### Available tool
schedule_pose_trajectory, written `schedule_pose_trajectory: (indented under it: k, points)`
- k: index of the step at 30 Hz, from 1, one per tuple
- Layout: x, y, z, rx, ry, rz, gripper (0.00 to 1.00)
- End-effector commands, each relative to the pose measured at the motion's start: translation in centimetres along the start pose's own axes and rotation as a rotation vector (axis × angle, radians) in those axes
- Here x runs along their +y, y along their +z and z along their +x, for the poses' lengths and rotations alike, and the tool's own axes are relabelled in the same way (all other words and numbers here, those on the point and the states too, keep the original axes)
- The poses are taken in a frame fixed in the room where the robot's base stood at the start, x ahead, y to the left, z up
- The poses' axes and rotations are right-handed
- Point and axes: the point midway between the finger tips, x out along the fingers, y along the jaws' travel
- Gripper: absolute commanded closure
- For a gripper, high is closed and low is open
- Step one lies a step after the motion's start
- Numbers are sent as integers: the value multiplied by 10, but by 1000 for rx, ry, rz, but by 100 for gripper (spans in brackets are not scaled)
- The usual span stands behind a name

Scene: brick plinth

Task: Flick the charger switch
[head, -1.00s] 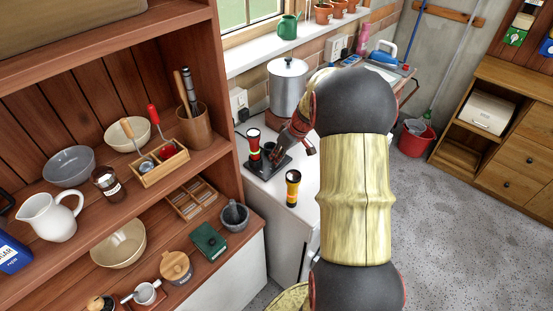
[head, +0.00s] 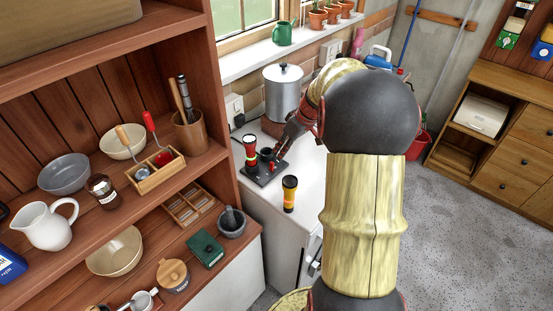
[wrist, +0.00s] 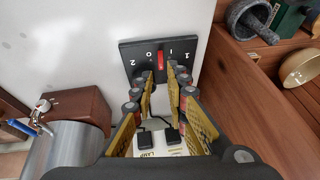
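The charger (head: 262,178) is a dark flat base on the white counter. A red and black torch (head: 250,150) stands upright at its left side, beside a dark round cup (head: 266,153). In the wrist view the charger plate (wrist: 132,52) carries a red switch (wrist: 160,61) with pale markings including 0, 1 and 2. My gripper (wrist: 161,78) is open, its fingertips on either side of the switch's near end; I cannot tell whether they touch it. It reaches the charger from the right in the head view (head: 276,155). The fingers hide part of the charger.
A yellow and black torch (head: 289,194) stands on the counter in front of the charger. A metal pot (head: 283,95) is behind it. Wall plugs (wrist: 147,138) show between my fingers. A wooden shelf unit (head: 226,100) with crockery borders the counter's left side.

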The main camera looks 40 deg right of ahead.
Motion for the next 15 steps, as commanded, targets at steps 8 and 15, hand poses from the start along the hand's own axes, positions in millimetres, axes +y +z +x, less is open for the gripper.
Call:
schedule_pose_trajectory:
  k: [8,15]
  points:
    - [0,0,-33,0,0,2,85]
    - [0,0,-36,-1,-1,1,85]
